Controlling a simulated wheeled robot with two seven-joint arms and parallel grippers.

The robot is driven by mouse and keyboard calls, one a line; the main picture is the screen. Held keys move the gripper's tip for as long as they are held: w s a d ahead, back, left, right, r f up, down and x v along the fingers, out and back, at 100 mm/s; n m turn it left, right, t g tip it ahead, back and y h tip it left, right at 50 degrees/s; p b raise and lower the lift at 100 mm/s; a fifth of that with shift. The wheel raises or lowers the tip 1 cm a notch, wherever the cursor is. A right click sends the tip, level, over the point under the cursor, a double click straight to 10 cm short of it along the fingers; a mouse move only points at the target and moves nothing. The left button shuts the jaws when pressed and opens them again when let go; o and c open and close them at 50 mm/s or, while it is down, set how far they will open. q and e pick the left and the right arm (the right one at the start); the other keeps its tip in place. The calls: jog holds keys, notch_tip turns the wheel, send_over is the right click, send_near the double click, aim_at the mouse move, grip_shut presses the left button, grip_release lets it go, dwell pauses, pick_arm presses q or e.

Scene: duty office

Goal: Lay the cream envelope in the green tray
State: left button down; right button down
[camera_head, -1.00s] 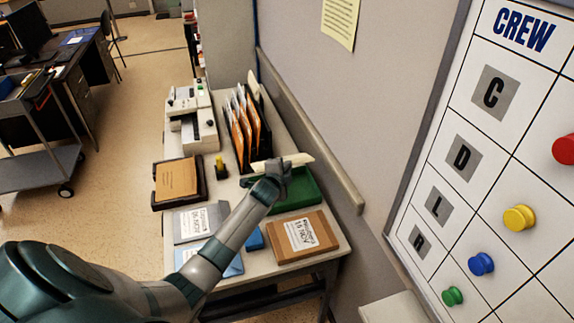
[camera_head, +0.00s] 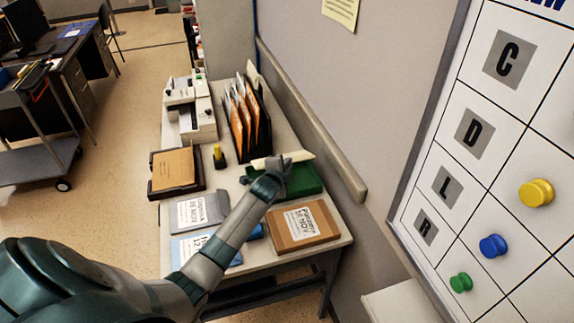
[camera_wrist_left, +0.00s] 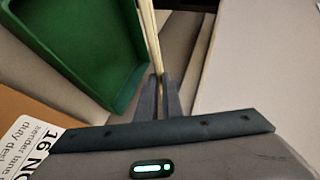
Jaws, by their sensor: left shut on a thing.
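The cream envelope (camera_head: 303,156) is held near edge-on in my left gripper (camera_head: 281,165), with an end showing on either side of the fingers. In the left wrist view the envelope (camera_wrist_left: 149,38) is a thin pale strip running up from between the shut fingers (camera_wrist_left: 160,95). The green tray (camera_head: 308,184) is on the desk at the wall side, partly hidden behind my left gripper and forearm. In the wrist view the tray (camera_wrist_left: 128,88) lies left of the envelope. I cannot tell the exact height of the envelope over the tray. My right gripper is not in view.
A brown parcel (camera_head: 303,243) lies in front of the tray. An upright file rack (camera_head: 262,140) stands behind it. Grey (camera_head: 190,213) and blue (camera_head: 185,250) packets, a dark tray with a brown envelope (camera_head: 173,168) and a stamp (camera_head: 219,157) are to the left. A wall rail (camera_head: 320,140) runs alongside.

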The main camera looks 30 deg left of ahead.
pick_arm(q)
jog(key=shift+f+b, duration=2.55)
jog(key=shift+f, duration=1.5)
jog(key=c, duration=1.8)
grip_release()
jog(key=shift+c, duration=0.2)
jog(key=b+v, duration=0.2)
jog(key=v, duration=1.5)
jog(key=shift+s, duration=0.15)
